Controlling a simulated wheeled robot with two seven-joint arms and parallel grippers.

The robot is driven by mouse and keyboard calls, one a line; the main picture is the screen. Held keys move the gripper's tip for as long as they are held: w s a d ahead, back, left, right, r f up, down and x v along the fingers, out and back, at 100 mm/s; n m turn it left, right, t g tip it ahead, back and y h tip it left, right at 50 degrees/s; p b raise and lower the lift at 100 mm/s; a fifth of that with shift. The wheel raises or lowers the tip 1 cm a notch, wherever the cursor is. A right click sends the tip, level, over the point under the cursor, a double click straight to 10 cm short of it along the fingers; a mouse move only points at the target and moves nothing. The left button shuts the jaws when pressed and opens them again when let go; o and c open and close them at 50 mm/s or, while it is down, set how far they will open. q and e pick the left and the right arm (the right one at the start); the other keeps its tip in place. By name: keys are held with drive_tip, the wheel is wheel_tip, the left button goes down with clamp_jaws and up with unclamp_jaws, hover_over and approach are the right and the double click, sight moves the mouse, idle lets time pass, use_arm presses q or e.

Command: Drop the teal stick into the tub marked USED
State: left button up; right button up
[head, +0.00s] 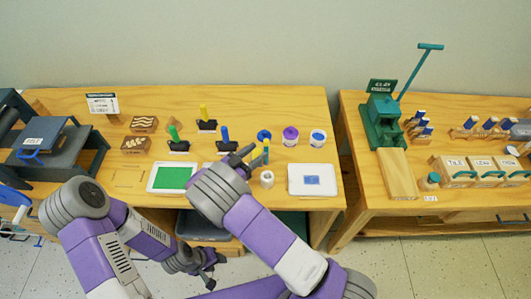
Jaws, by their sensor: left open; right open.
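My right gripper (247,157) is open above the front of the left table. A thin upright stick (265,150), greenish-teal with some yellow, shows right beside its fingertips; I cannot tell whether they touch. A small white cup (267,180) stands just below the stick in the picture. My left gripper (208,264) is open and empty, low in front of the table. I cannot read the word USED anywhere. A grey tub (200,228) sits under the table, partly hidden by my arms; its marking is not visible.
A white tray with a green sheet (174,178) and a white tray with a blue patch (312,180) lie at the front. Colored-handled tools (205,120) and round pots (290,136) stand behind. A gap separates the right table (380,205), which holds a green press (383,125).

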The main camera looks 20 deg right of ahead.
sight(266, 143)
drive_tip(key=x, duration=0.6)
drive_tip(key=shift+w+a, duration=0.1)
drive_tip(key=shift+w, duration=0.1)
clamp_jaws()
